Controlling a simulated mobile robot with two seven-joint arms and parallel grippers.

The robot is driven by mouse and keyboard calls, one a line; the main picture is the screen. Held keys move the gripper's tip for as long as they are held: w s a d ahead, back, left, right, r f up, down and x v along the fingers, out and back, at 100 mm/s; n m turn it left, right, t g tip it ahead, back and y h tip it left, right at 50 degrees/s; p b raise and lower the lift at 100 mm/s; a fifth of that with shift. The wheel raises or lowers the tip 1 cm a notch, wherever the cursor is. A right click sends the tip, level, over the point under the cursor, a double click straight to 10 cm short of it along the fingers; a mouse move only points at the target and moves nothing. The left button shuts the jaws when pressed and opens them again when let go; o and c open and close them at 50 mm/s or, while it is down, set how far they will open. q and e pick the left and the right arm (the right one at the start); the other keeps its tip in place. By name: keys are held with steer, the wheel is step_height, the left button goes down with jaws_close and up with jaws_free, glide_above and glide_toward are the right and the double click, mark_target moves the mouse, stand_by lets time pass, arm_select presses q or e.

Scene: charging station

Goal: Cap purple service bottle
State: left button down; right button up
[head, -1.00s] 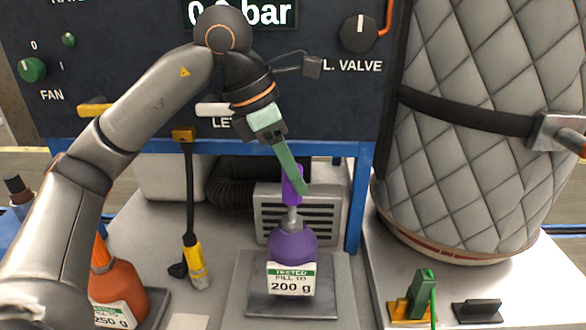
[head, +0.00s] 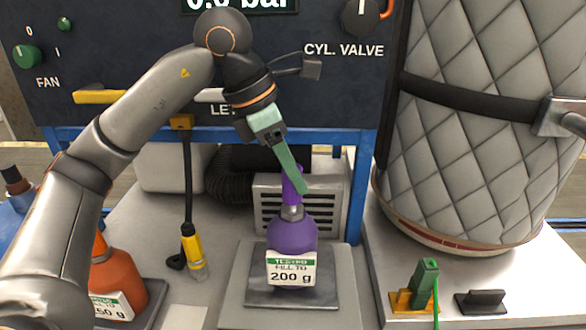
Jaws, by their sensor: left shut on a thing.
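The purple service bottle (head: 291,240) stands upright on a dark square plate, with a label reading "TESTED FILL TO 200 g". Its metal neck (head: 291,212) shows at the top. The purple cap (head: 291,185) is in the green fingers of my left gripper (head: 296,184), directly over the neck. The cap's lower end appears to meet the neck; I cannot tell whether it is seated. The fingers hide part of the cap. My right gripper is out of view.
The plate (head: 258,296) sits on a light bench. An orange bottle (head: 118,278) stands at left, partly behind my left arm. A yellow-ended black hose (head: 192,250) hangs left of the purple bottle. A quilted cylinder (head: 480,130) and a green clip (head: 424,285) are at right.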

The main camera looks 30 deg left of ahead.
arm_select(q)
steer(key=shift+f+b, duration=0.6)
steer(key=shift+f, duration=0.2)
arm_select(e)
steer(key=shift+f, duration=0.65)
arm_select(q)
steer(key=shift+c, duration=2.1)
jaws_free()
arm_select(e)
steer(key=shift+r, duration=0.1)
arm_select(q)
steer(key=shift+s+a+r, duration=0.1)
steer(key=shift+a+r, duration=0.05)
steer(key=shift+r, duration=0.5)
steer(key=p+v, duration=0.3)
steer(key=v, duration=0.8)
steer(key=shift+s, duration=0.15)
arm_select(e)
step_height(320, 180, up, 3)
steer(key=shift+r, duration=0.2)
